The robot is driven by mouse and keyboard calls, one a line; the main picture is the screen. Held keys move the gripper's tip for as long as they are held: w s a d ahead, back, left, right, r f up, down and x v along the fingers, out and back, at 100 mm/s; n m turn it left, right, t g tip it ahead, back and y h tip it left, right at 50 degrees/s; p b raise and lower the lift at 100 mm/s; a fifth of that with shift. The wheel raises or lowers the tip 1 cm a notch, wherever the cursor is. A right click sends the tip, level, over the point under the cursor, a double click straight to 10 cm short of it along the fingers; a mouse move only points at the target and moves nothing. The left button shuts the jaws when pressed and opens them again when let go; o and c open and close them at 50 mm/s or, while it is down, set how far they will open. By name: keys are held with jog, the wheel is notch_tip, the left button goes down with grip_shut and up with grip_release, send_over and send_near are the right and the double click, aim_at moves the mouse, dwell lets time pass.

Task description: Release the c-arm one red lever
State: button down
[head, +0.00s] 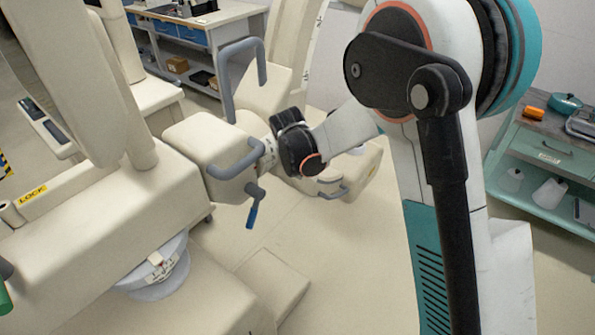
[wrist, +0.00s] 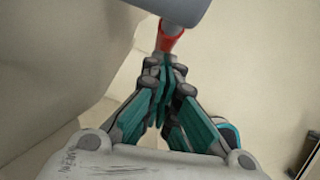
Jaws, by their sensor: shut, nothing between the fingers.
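The red lever (wrist: 171,36) shows in the wrist view below a grey rounded part (wrist: 182,8) that covers its upper end. My gripper (wrist: 165,68) is shut and empty, with its teal fingers meeting just below the lever's lower end. I cannot tell whether the fingertips touch the lever. In the head view my wrist reaches in beside the cream C-arm housing (head: 205,140) with grey handles, and the fingertips cannot be made out. The red lever is hidden there.
A blue-tipped lever (head: 252,215) hangs below the housing's handle (head: 235,160). A yellow LOCK label (head: 32,195) is on the cream body at left. A teal cart (head: 545,150) stands at right and a bench (head: 195,30) behind. Floor is open in the middle.

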jog(key=shift+t+h, duration=0.5)
jog(key=shift+t, duration=0.1)
jog(key=shift+w+d+f+b, duration=0.4)
jog(key=shift+w+d, duration=0.15)
jog(key=shift+w, duration=0.1)
jog(key=shift+w+d+f+b, duration=0.35)
jog(key=shift+w+d, duration=0.15)
jog(key=shift+w, duration=0.2)
jog(key=shift+w+d+f+b, duration=0.3)
jog(key=shift+w+d+b, duration=0.1)
jog(key=shift+w+d, duration=0.2)
jog(key=shift+w, duration=0.1)
jog(key=shift+r, duration=0.1)
jog(key=v, duration=1.1)
jog(key=shift+s+r, duration=0.2)
jog(key=shift+r, duration=0.15)
jog(key=shift+a, duration=0.1)
